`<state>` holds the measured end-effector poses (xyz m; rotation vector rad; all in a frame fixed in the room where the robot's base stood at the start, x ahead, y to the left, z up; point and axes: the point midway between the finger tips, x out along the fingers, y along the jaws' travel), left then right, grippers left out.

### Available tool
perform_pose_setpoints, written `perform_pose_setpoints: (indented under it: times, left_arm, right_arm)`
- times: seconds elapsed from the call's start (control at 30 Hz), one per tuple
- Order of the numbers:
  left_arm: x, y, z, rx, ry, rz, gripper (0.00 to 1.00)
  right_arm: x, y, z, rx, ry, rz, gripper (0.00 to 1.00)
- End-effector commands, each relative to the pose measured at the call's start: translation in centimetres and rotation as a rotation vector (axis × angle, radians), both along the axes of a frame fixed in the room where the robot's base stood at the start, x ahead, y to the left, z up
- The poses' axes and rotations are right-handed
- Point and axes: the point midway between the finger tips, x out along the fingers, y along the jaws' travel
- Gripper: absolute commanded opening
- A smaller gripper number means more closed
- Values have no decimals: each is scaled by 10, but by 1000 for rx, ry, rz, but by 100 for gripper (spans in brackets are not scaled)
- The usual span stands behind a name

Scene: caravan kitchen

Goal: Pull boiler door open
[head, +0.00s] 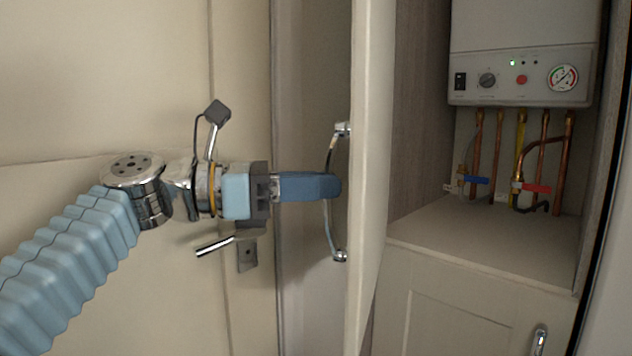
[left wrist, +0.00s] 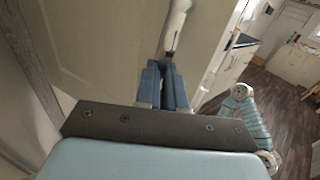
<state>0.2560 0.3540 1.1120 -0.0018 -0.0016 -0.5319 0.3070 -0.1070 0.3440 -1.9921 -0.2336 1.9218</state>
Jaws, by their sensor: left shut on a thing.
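The boiler door (head: 370,180) stands swung open, seen nearly edge-on in the head view. Its chrome bow handle (head: 328,215) is on the face turned to the left. My left gripper (head: 335,187) comes in from the left and is shut on the handle's middle. In the left wrist view the blue fingers (left wrist: 166,85) are closed together around the pale handle (left wrist: 175,30). The boiler (head: 525,50) shows in the open cupboard, with a gauge, knobs and a lit green light. My right gripper is not in view.
Copper pipes with blue and red valves (head: 530,187) hang below the boiler over a bare shelf (head: 480,240). A lower cupboard door (head: 460,315) with a chrome handle is below. A wall panel (head: 100,80) is at left. Open wooden floor (left wrist: 285,105) shows in the left wrist view.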

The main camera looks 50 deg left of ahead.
Motion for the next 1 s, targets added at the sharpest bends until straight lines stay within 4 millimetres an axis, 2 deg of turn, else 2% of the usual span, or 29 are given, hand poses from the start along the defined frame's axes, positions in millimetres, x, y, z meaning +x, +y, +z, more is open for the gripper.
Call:
perform_pose_setpoints:
  times: [0.03,0.27,0.3,0.43,0.47,0.83,1.0]
  left_arm:
    - [5,6,-1,-10,5,22,0]
    - [5,6,-1,-10,6,22,0]
    - [5,6,-1,-10,6,23,12]
    - [5,6,-1,-8,5,20,32]
    - [5,5,-1,-8,5,20,34]
    - [3,3,0,-4,1,14,34]
    - [4,4,18,-4,1,16,34]
  right_arm:
    - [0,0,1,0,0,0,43]
    - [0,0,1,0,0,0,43]
    - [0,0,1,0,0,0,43]
    - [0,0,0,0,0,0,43]
    - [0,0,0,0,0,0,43]
    - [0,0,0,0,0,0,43]
    - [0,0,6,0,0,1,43]
